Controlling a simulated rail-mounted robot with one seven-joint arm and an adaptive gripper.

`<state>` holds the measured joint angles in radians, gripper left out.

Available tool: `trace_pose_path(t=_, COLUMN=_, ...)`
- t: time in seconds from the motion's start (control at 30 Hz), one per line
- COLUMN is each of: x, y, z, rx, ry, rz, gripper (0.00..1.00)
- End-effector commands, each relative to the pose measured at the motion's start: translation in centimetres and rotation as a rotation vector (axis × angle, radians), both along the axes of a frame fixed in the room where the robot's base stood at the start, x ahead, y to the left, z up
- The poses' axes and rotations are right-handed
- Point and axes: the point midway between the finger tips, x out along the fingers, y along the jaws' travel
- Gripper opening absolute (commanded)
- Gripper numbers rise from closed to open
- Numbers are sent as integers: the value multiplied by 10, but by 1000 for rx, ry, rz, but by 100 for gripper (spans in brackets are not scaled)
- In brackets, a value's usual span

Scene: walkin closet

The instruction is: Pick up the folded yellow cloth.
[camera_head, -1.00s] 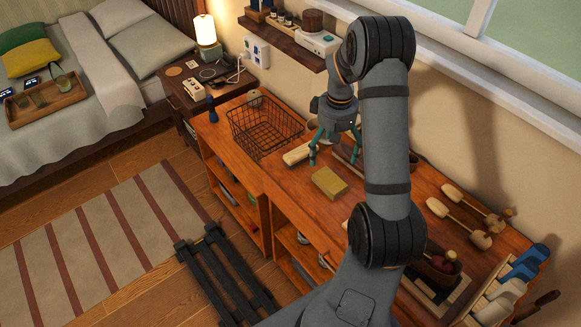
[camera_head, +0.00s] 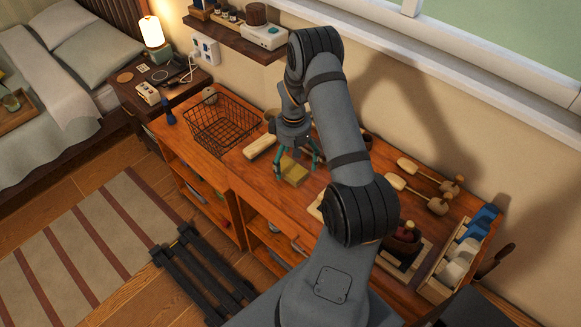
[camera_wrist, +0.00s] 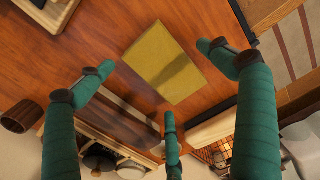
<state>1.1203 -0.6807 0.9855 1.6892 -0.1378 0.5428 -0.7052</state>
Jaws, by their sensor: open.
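The folded yellow cloth (camera_head: 293,171) lies flat on the wooden shelf top, right of the wire basket. My gripper (camera_head: 298,163) is over it with its green fingers pointing down and spread. In the wrist view the cloth (camera_wrist: 164,62) is a plain yellow rectangle with a shadow across it. My gripper (camera_wrist: 160,85) shows three open fingers around the cloth's lower side there, with nothing between them. The fingers appear apart from the cloth; the exact height above it is hard to tell.
A black wire basket (camera_head: 221,124) stands to the left, with a pale wooden block (camera_head: 260,147) between it and the cloth. Long-handled brushes (camera_head: 424,193) lie to the right by the wall. A wall shelf (camera_head: 233,37) hangs behind. The wood around the cloth is mostly clear.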

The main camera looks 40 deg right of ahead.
Motion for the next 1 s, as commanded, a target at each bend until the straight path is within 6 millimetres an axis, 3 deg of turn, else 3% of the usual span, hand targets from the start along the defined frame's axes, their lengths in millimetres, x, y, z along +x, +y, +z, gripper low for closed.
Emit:
trace_pose_path(t=0.37, x=0, y=-1, z=-8, rx=-1, ry=-2, rz=-1, gripper=92)
trace_pose_path(t=1.0, x=0, y=0, z=-8, rx=-1, ry=-1, rz=-1, gripper=54)
